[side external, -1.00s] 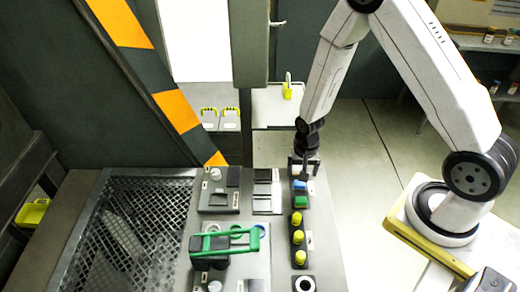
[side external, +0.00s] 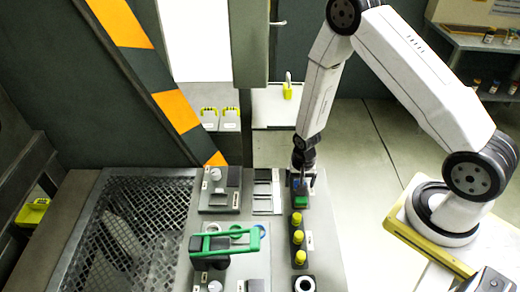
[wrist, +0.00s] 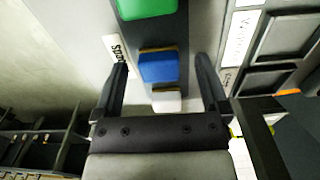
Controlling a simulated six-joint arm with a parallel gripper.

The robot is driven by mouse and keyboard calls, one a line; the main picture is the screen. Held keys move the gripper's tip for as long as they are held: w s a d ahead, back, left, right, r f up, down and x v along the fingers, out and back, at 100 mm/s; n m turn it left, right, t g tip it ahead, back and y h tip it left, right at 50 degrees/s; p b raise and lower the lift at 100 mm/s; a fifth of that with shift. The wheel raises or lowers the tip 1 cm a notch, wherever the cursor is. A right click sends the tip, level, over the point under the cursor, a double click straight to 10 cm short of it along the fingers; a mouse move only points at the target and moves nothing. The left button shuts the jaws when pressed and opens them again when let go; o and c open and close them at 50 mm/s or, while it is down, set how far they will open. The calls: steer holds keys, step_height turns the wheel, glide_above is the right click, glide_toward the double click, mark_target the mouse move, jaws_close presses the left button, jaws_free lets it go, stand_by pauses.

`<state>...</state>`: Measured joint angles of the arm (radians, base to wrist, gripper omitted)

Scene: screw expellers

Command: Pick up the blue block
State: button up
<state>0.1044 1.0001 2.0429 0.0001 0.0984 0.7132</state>
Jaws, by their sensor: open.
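The blue block (wrist: 158,68) sits in a dark strip on the panel, between a green block (wrist: 146,8) and a white block (wrist: 166,101) in the wrist view. My gripper (wrist: 162,72) is open, with one finger on each side of the blue block and a gap on both sides. In the side view my gripper (side external: 302,180) points down at the far end of the strip. There the blue block (side external: 299,187) shows only in part below it, just behind the green block (side external: 301,202).
Several yellow knobs (side external: 298,237) stand in line nearer the camera on the same panel. A green handle (side external: 254,240) arches over the panel to the left. Switch plates (side external: 264,190) lie left of the strip. A mesh grate (side external: 120,235) is further left.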

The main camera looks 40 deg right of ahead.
steer(key=shift+f, duration=0.15)
stand_by(0.4)
jaws_close()
